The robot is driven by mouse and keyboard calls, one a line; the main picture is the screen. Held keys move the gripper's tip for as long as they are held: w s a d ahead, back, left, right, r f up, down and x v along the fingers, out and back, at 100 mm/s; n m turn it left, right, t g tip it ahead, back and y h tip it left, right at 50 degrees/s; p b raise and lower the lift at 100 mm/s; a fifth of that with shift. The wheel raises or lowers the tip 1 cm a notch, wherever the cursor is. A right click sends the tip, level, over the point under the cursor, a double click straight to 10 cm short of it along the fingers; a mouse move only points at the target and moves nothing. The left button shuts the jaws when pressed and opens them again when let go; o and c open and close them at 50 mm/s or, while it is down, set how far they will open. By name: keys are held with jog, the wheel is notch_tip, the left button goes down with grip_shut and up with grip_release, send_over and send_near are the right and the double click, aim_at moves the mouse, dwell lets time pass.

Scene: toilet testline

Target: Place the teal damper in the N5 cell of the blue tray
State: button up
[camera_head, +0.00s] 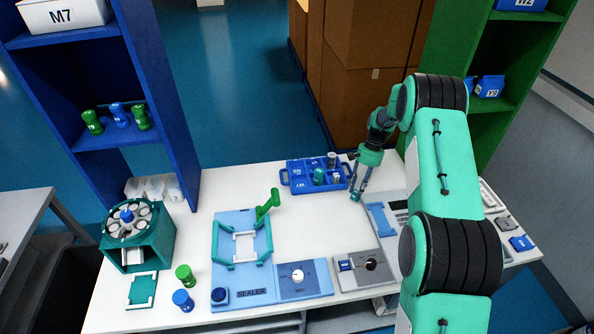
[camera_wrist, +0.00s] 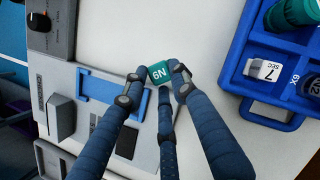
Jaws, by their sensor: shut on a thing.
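My gripper (camera_wrist: 160,80) is shut on a small teal block, the teal damper (camera_wrist: 160,72), whose white marking reads like "6N" or "N9" depending on which way up it is. The fingertips press on its sides. In the head view my gripper (camera_head: 357,194) points down just right of the blue tray, over the white table; the damper is too small there to make out. The blue tray (camera_head: 288,186) has several cells, with a teal cylinder (camera_head: 318,177) and a grey-white piece (camera_head: 331,160) in it. The tray also shows at the right of the wrist view (camera_wrist: 236,72). I cannot make out an N5 label.
A grey device with a blue frame (camera_head: 381,219) stands right of my gripper. The sealer (camera_head: 240,262) with a green handle (camera_head: 268,203) stands left, and a teal carousel (camera_head: 140,236) further left. Bare white table lies between the tray and the devices.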

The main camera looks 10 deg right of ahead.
jog(key=w+a+m+t+h+p, duration=0.3)
jog(key=a+m, duration=0.6)
jog(key=m, duration=0.7)
jog(key=w+a+r+m+t+h+p, duration=0.1)
jog(key=w+a+m+t+h+p, duration=0.1)
jog(key=a+m, duration=0.8)
jog(key=m+t+p, duration=0.1)
jog(key=m+p, duration=0.1)
jog(key=m, duration=0.5)
jog(key=shift+w+a+r+t+h, duration=0.2)
jog(key=shift+w+a+t+h, duration=0.1)
jog(key=shift+w+h, duration=0.1)
jog(key=shift+w+a+n+t+y+p, duration=0.15)
jog(key=shift+a+n+y+p, duration=0.1)
jog(key=shift+a+n, duration=0.4)
jog(key=shift+w+a+n+t+y+p, duration=0.15)
jog(key=shift+a+n+y, duration=0.2)
jog(key=shift+n, duration=0.4)
grip_shut()
send_near(297, 169)
jog(key=shift+w+d+f+p, duration=0.15)
jog(key=shift+w+d+p, duration=0.05)
jog(key=shift+w+p, duration=0.3)
jog(key=shift+f, duration=1.75)
